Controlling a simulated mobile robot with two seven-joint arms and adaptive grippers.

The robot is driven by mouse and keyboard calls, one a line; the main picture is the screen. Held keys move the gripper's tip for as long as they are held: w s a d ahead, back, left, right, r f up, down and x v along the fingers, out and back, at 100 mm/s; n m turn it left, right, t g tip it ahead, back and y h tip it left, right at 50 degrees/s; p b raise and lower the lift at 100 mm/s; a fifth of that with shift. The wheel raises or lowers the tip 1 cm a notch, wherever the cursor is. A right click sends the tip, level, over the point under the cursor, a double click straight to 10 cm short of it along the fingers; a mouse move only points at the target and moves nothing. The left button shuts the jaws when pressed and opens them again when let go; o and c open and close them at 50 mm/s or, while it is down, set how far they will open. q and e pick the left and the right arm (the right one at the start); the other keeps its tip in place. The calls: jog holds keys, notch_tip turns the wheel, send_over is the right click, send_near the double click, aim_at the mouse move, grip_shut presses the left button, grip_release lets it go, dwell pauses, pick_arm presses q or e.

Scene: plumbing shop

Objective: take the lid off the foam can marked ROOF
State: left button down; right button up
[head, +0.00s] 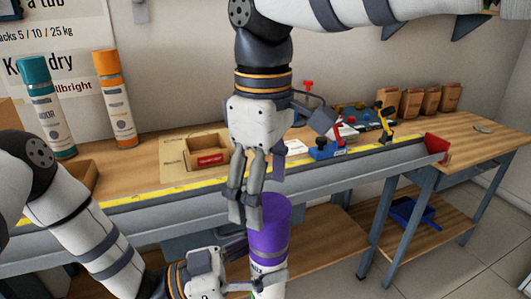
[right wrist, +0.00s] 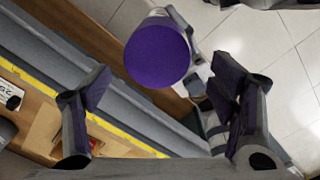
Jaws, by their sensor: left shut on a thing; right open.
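A foam can (head: 267,261) with a purple lid (head: 269,215) stands upright in front of the bench. Only part of its label shows, and I cannot read the marking. My left gripper (head: 262,284) is shut on the can body below the lid. My right gripper (head: 257,190) points down just above the lid, open and empty. In the right wrist view the round purple lid top (right wrist: 157,54) lies beyond the open fingers (right wrist: 160,110), toward the upper middle and apart from them.
A teal-capped can (head: 47,110) and an orange-capped can (head: 115,98) stand at the back left of the bench. Brown bags (head: 410,102) stand at the back right.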

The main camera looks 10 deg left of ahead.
notch_tip(320, 180, down, 6)
jog(key=shift+r, duration=0.25)
jog(key=c, duration=1.4)
jog(key=shift+r, duration=0.15)
jog(key=shift+r, duration=0.95)
